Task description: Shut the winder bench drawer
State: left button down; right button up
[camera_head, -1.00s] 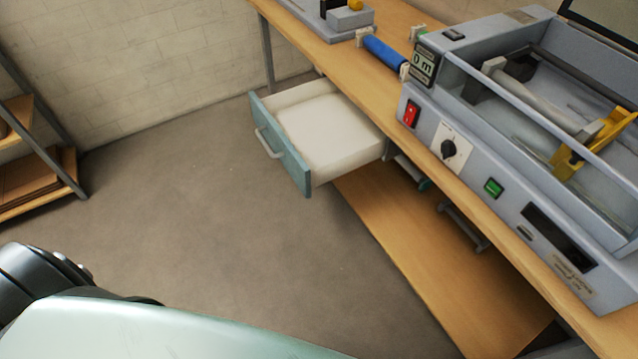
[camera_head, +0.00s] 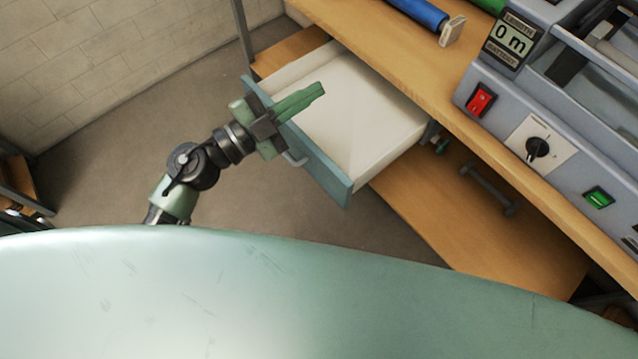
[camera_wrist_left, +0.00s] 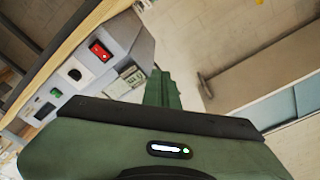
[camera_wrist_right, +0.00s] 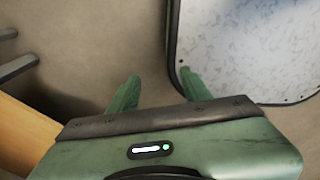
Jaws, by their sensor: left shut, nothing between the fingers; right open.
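The winder bench drawer (camera_head: 375,115) stands pulled out from under the bench top in the head view, with a white, empty-looking inside. My left gripper (camera_head: 319,90) is shut and empty. It comes in from the front and its fingers show over the drawer's front edge; I cannot tell whether they touch it. The shut fingers also show in the left wrist view (camera_wrist_left: 158,85). My right gripper (camera_wrist_right: 159,76) is open and empty in the right wrist view, outside the head view.
A lower wooden shelf (camera_head: 480,225) lies below the drawer. A shelf rack (camera_head: 18,185) stands at the left edge. Floor (camera_head: 110,150) left of the drawer is clear.

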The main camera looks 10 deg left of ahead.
pick_arm(q)
jog(key=s+d+f+m+g+h, duration=0.1)
jog(key=s+d+f+m+g, duration=0.15)
jog(key=s+m+g, duration=0.2)
jog(key=s+a+f+m+g+y, duration=0.1)
jog(key=s+a+f+g+y, duration=0.25)
jog(key=f, duration=0.35)
jog(key=s+a+f+m+g+y, duration=0.1)
jog(key=s+a+f+g+y, duration=0.1)
jog(key=a+f+g+y, duration=0.35)
jog(key=t+h, duration=0.1)
jog(key=h, duration=0.1)
send_near(333, 192)
notch_tip(333, 192, down, 4)
jog(key=s, duration=0.3)
jog(key=w+d, duration=0.1)
jog(key=w+d+p, duration=0.1)
jog(key=w, duration=0.1)
jog(key=shift+w+d+r, duration=0.15)
jog(key=shift+w+d, duration=0.1)
jog(key=shift+d, duration=0.1)
pick_arm(e)
jog(key=shift+w+r, duration=0.2)
jog(key=shift+r, duration=0.3)
jog(key=shift+d, duration=0.1)
